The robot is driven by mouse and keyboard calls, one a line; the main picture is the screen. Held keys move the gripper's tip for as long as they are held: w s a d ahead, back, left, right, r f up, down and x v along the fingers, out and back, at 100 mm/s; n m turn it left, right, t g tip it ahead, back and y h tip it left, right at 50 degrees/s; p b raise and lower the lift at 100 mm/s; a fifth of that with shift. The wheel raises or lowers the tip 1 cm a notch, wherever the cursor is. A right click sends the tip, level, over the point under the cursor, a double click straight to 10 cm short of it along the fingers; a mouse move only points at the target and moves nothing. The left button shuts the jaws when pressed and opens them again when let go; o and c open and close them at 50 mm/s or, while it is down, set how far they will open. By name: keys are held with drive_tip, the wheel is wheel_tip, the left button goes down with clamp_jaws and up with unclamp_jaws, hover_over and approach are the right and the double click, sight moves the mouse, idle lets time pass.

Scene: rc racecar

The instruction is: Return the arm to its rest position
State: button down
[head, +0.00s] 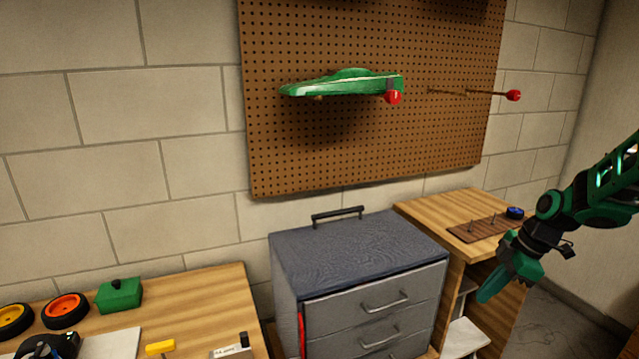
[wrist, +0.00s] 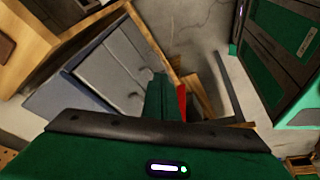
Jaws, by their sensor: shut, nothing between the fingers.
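My arm comes in from the right edge in the head view, in black and green. My gripper (head: 490,296) hangs at its end, pointing down and left, in front of the wooden cabinet at the right. It is shut and empty. In the wrist view the closed green fingers (wrist: 163,98) show above the dark gripper housing. They are apart from the grey drawer cabinet (head: 350,245), which also shows tilted in the wrist view (wrist: 118,62).
A green car body (head: 345,84) hangs on the pegboard (head: 300,165) near a red-tipped peg (head: 513,95). The wooden cabinet (head: 455,205) carries a brown peg board (head: 485,227). A workbench (head: 215,293) at left holds wheels (head: 66,310) and a green box (head: 119,295).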

drive_tip(key=s+r+m+g+h, duration=0.1)
drive_tip(key=s+r+m, duration=0.2)
drive_tip(key=s+m, duration=0.7)
drive_tip(key=s+r+m+g+h, duration=0.1)
drive_tip(key=s+r+m, duration=0.3)
drive_tip(key=s+m, duration=0.7)
drive_tip(key=s+h, duration=0.1)
drive_tip(key=s, duration=0.7)
drive_tip(key=shift+s, duration=0.4)
drive_tip(key=shift+d, duration=0.15)
